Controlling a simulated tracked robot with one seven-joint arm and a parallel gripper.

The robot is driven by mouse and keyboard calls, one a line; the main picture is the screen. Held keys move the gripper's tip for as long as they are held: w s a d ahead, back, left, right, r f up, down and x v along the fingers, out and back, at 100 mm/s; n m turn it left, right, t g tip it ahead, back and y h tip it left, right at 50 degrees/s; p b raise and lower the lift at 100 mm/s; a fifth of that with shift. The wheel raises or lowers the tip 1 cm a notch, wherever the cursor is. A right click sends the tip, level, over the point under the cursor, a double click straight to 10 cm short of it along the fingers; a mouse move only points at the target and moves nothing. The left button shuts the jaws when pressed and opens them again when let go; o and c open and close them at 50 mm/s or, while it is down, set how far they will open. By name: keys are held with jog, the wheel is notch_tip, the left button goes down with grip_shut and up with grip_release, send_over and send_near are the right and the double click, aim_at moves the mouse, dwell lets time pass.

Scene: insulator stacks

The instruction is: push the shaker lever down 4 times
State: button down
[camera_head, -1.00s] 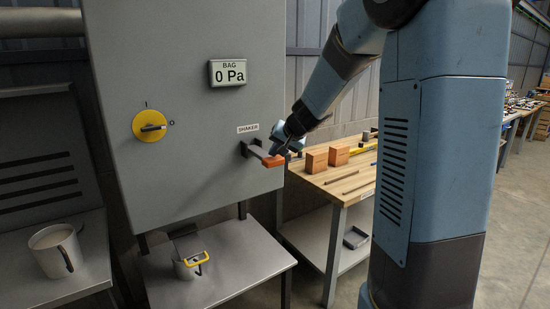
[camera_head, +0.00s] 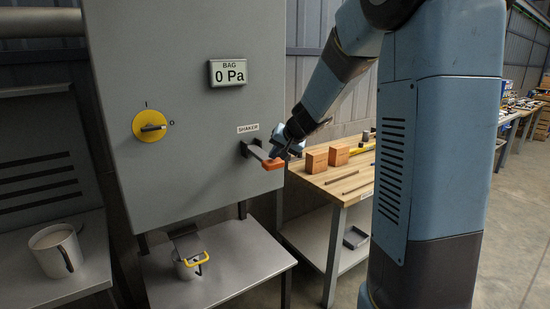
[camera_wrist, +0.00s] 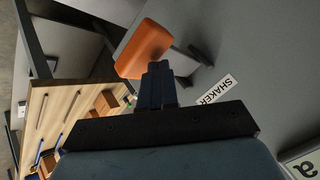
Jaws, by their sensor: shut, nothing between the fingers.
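The shaker lever (camera_head: 262,156) sticks out from the grey cabinet under the SHAKER label (camera_head: 247,128). Its orange handle (camera_head: 272,163) points toward the viewer, and its arm slopes slightly down. My gripper (camera_head: 277,150) is at the handle, just above and behind it. In the wrist view the orange handle (camera_wrist: 145,48) lies just beyond the tips of my shut gripper (camera_wrist: 157,68). The fingers hold nothing and look close to the handle; I cannot tell whether they touch it.
The cabinet bears a yellow rotary switch (camera_head: 151,127) and a display (camera_head: 228,72) reading 0 Pa. A wooden bench (camera_head: 345,184) with blocks stands right of the lever.

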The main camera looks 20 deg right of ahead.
aim_at(276, 162)
jog(key=shift+f, duration=1.75)
dwell(1.9)
jog(key=shift+r, duration=0.1)
dwell(0.4)
jog(key=shift+r, duration=3)
jog(key=shift+w+r, duration=0.1)
jog(key=shift+r, duration=2.4)
